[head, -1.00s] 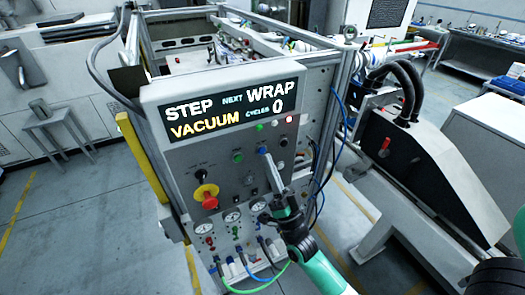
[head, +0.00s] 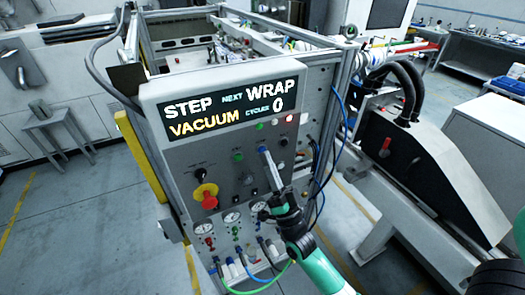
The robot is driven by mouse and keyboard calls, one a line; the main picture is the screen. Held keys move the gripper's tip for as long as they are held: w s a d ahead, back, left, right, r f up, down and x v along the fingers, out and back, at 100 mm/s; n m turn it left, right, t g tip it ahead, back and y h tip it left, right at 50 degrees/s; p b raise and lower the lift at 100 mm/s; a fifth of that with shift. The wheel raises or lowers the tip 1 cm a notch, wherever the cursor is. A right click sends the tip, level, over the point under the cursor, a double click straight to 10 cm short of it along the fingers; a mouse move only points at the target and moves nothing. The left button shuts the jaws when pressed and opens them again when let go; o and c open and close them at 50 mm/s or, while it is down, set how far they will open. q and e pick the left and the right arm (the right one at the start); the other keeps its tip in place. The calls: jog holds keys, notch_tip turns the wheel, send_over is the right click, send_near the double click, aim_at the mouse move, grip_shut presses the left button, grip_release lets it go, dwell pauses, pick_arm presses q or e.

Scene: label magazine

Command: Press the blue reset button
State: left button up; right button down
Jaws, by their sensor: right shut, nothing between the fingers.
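The blue reset button (head: 262,149) is on the control panel, just below the display and right of a green button. Only a small bit of blue shows at the tip of my right gripper (head: 266,156), and the rest is hidden behind it. My right gripper is shut and empty, and its fingers point up and in at the button. The tip overlaps the button in the picture; I cannot tell whether it touches or presses it. My left gripper is not in view.
The display (head: 232,110) reads STEP VACUUM, NEXT WRAP, CYCLES 0. A red emergency knob (head: 208,198) on a yellow base is left of my gripper. A green button (head: 238,157), gauges (head: 232,217) and hoses (head: 255,283) are close by. The floor at left is clear.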

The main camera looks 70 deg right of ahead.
jog(key=shift+w+d+b, duration=0.25)
jog(key=shift+w+b, duration=0.05)
jog(key=shift+b, duration=0.05)
dwell(0.5)
dwell(0.3)
jog(key=shift+s+a+p, duration=0.3)
jog(key=shift+s+a, duration=0.2)
jog(key=shift+s, duration=0.1)
jog(key=shift+s+a, duration=0.1)
jog(key=s+a, duration=0.1)
jog(key=s, duration=0.1)
jog(key=s+a+p, duration=0.1)
jog(key=a, duration=0.1)
jog(key=shift+s, duration=0.35)
dwell(0.6)
